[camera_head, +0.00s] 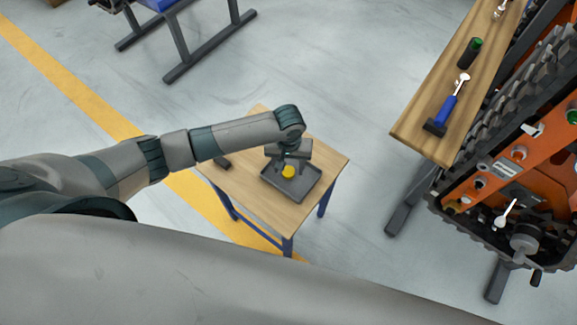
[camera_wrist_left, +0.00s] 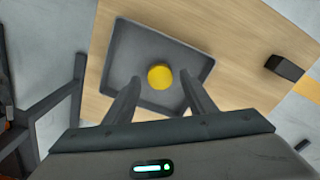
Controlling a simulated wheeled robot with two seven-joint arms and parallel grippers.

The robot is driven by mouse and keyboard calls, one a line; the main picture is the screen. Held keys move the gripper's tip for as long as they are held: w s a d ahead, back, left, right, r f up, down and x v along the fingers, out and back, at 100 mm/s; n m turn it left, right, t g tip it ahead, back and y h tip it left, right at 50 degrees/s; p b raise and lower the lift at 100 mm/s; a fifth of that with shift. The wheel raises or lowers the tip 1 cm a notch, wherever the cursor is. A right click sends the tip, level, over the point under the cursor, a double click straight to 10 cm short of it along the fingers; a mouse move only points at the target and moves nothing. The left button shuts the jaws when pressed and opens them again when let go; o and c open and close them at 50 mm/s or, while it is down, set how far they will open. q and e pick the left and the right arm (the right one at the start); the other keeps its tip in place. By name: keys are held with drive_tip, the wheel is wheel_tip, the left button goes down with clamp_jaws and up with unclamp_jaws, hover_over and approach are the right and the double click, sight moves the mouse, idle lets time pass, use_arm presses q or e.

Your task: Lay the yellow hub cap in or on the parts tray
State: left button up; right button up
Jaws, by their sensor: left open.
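The yellow hub cap (camera_head: 288,172) is a small round disc lying in the dark grey parts tray (camera_head: 301,190) on a small wooden table. In the left wrist view the yellow hub cap (camera_wrist_left: 160,76) lies on the floor of the parts tray (camera_wrist_left: 123,42), inside its rim. My left gripper (camera_head: 287,162) is over the tray. In the left wrist view my left gripper (camera_wrist_left: 158,82) is open, with its two fingers apart on either side of the cap. I cannot tell whether the fingers touch it. My right gripper is not in view.
The small wooden table (camera_head: 257,202) has blue legs. A small dark block (camera_head: 222,163) lies on it left of the tray. At right, a wooden bench (camera_head: 421,126) bears a blue-handled tool (camera_head: 446,105) and a green-topped can (camera_head: 470,52), beside an orange tracked machine (camera_head: 500,165). Open floor lies between.

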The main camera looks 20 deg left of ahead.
sight(288, 170)
use_arm(q)
wheel_tip(288, 170, up, 12)
drive_tip(key=shift+f, duration=0.2)
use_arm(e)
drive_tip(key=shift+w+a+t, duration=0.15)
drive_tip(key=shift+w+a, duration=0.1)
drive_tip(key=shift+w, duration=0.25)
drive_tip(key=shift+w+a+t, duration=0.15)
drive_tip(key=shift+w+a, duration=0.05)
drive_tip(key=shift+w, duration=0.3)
